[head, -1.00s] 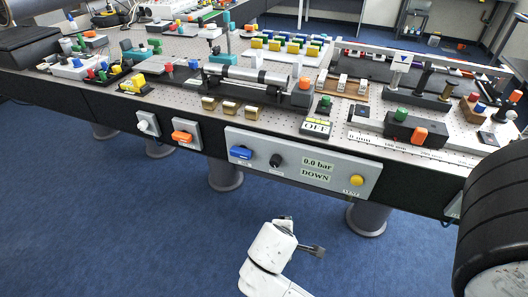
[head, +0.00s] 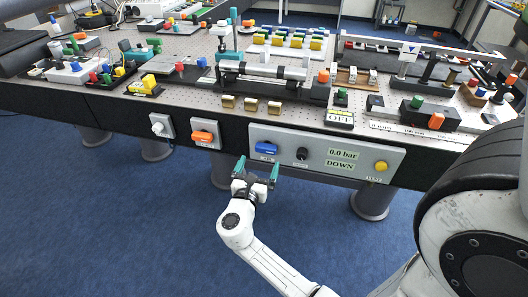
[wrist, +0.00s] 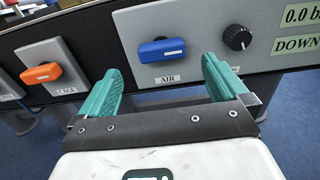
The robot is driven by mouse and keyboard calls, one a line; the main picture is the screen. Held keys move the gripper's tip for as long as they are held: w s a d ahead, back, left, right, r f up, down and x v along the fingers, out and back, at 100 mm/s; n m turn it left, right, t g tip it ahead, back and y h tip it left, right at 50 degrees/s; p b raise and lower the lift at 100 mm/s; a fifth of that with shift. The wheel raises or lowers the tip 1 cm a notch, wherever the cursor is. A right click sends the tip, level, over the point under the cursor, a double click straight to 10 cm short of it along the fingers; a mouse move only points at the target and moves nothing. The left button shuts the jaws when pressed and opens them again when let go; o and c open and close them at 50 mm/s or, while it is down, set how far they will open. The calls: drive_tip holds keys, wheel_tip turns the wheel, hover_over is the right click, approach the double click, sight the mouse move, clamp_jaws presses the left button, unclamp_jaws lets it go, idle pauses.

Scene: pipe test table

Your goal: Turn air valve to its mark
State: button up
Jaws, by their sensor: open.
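The air valve is a blue handle (head: 266,148) on the grey front panel (head: 220,139) of the table; it lies roughly level. In the wrist view the blue handle (wrist: 161,50) has a white stripe, with an AIR label below it. My gripper (head: 257,170) is open and empty, with its green fingers pointing at the panel just below the blue handle. In the wrist view the fingers (wrist: 160,85) stand to the left and right of the handle, apart from it. I cannot make out the mark.
Right of the blue handle are a black knob (head: 302,154), a display reading 0.0 bar and DOWN (head: 341,159), and a yellow button (head: 381,166). To the left are an orange CAGE handle (head: 202,136) and a white knob (head: 158,128).

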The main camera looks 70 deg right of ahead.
sight(265, 151)
drive_tip(key=d, duration=0.6)
drive_tip(key=shift+w+d, duration=0.15)
drive_tip(key=shift+d, duration=0.2)
drive_tip(key=shift+c, duration=0.4)
drive_tip(key=c, duration=1)
